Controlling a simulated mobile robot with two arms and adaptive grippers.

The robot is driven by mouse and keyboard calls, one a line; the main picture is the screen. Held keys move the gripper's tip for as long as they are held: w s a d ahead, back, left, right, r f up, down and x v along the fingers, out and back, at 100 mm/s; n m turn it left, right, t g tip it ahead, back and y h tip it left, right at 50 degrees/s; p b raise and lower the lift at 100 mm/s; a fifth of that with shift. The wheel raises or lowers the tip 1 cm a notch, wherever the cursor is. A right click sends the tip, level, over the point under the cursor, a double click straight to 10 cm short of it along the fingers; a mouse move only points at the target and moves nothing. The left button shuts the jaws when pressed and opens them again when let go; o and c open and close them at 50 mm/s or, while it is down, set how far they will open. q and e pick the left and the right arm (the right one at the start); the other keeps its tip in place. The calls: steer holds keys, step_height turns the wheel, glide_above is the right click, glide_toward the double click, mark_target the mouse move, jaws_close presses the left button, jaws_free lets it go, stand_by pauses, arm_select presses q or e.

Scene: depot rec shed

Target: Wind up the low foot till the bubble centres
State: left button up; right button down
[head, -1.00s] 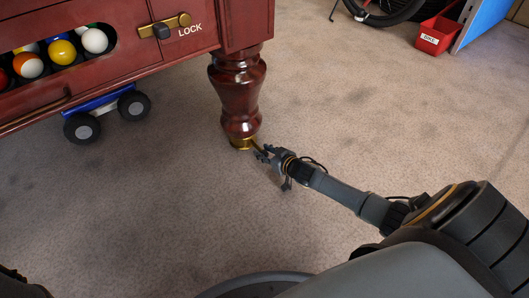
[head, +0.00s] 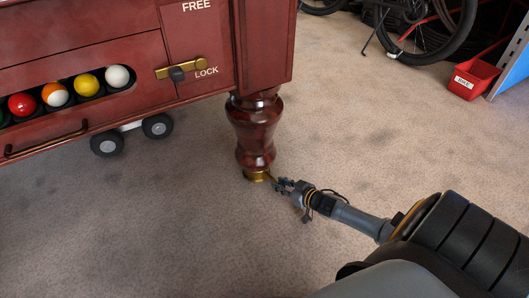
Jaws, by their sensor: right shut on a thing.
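The dark red pool table leg (head: 254,133) stands on the carpet and ends in a brass foot (head: 257,175). My right gripper (head: 280,183) is at the right side of this foot, low over the floor. It is shut on what looks like a thin bar sticking out of the foot; the fingers hide most of it. No level or bubble shows in this view. My left gripper is out of view.
The table's front (head: 110,70) has a ball tray and a brass latch (head: 182,68) by the word LOCK. A wheeled thing (head: 131,137) sits under the table. A red bin (head: 472,78) and a bicycle (head: 425,25) stand at the back right. Carpet around the leg is clear.

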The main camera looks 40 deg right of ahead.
steer(key=shift+d, duration=0.15)
steer(key=c, duration=1.2)
jaws_free()
steer(key=shift+o, duration=0.2)
steer(key=v, duration=1.2)
steer(key=shift+d, duration=0.1)
